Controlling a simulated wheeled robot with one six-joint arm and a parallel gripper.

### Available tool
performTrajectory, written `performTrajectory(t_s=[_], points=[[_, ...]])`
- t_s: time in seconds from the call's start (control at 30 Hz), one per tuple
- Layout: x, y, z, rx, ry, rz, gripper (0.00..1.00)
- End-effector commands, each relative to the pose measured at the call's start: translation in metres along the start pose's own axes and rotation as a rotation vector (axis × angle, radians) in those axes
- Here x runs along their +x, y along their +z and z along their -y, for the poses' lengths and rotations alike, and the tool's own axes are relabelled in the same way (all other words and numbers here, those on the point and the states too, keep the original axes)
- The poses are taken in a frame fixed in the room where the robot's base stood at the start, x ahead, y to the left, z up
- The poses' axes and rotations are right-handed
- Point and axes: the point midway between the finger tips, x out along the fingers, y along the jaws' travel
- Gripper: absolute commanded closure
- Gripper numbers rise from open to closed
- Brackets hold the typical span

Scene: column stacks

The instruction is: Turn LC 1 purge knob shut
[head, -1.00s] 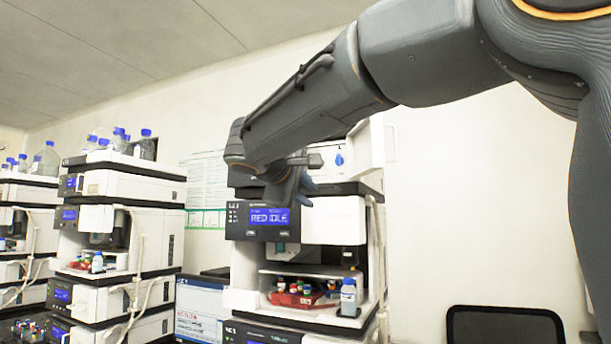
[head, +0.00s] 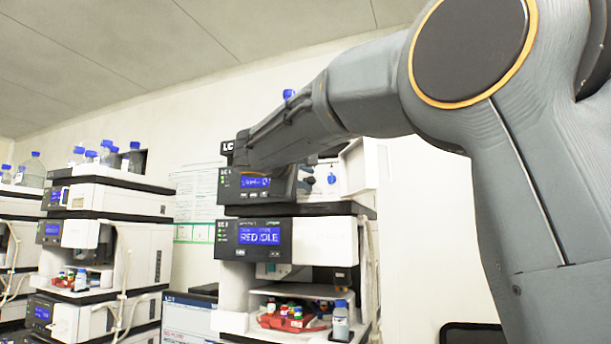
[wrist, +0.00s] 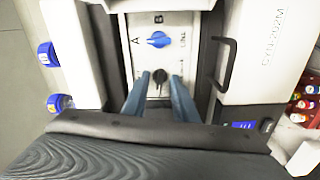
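The LC 1 stack's upper pump module has an open front with a light panel (wrist: 178,60). A blue knob (wrist: 158,39) sits on it beside a letter A, and it also shows in the head view (head: 331,179). A smaller black knob (wrist: 159,76) sits on the same panel, nearer my fingers. I cannot read which one is labelled purge. My gripper (wrist: 157,84) is open and empty. Its two blue-grey fingers point at the panel, one on each side of the black knob in the picture, with gaps. Contact cannot be told.
Below the pump are a RED IDLE display (head: 259,236) and a red vial tray (head: 284,321). Other stacks stand left.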

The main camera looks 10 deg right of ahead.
Motion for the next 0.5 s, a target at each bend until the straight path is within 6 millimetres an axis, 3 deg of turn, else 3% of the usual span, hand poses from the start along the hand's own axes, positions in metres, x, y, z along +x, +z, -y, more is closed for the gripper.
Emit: performTrajectory(t_s=[0.27, 0.4, 0.5], points=[[0.0002, -0.0016, 0.0008, 0.000, -0.001, -0.002, 0.76], [0.0001, -0.0015, 0.0007, 0.000, -0.001, -0.002, 1.00], [0.0001, -0.0015, 0.0008, 0.000, -0.001, -0.002, 1.00]])
